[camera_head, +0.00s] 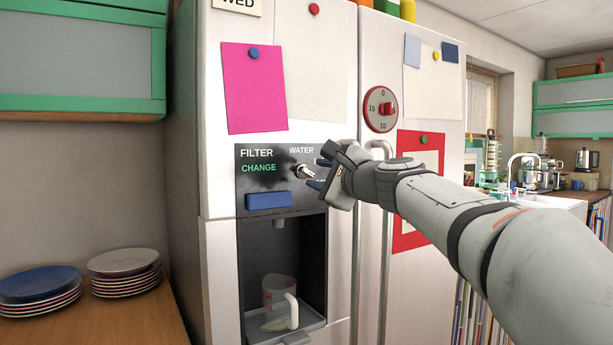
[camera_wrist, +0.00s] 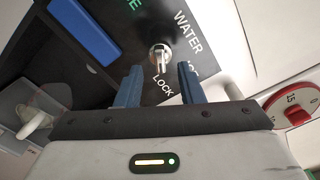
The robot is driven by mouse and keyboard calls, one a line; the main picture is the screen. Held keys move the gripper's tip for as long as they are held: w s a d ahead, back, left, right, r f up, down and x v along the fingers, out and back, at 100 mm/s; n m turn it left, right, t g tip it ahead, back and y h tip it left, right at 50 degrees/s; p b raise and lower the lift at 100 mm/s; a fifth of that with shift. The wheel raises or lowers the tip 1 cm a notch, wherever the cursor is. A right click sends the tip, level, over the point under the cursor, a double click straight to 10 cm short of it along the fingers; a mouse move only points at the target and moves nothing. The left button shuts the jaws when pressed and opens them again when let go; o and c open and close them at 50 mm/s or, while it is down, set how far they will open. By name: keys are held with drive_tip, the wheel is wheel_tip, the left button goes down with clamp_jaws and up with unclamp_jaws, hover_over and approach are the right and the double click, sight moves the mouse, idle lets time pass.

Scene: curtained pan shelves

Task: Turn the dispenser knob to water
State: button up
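The silver dispenser knob (camera_head: 305,172) sits on the dark dispenser panel (camera_head: 262,190) of the white fridge, below the word WATER. In the wrist view the knob (camera_wrist: 160,55) lies ahead of the fingertips, between the labels WATER and LOCK; a third label is partly hidden by a finger. Its exact setting is hard to tell. My gripper (camera_head: 319,174) is open in front of the knob, close to the panel. In the wrist view its two blue fingers (camera_wrist: 159,82) are spread apart with nothing between them, short of the knob.
A jug (camera_head: 274,295) stands in the dispenser recess below. Fridge handles (camera_head: 387,260) run beside my gripper, and a red timer dial (camera_head: 380,109) is above right. Plate stacks (camera_head: 124,263) sit on the left counter.

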sight(308, 172)
drive_tip(key=x, duration=0.4)
drive_tip(key=shift+c, duration=0.5)
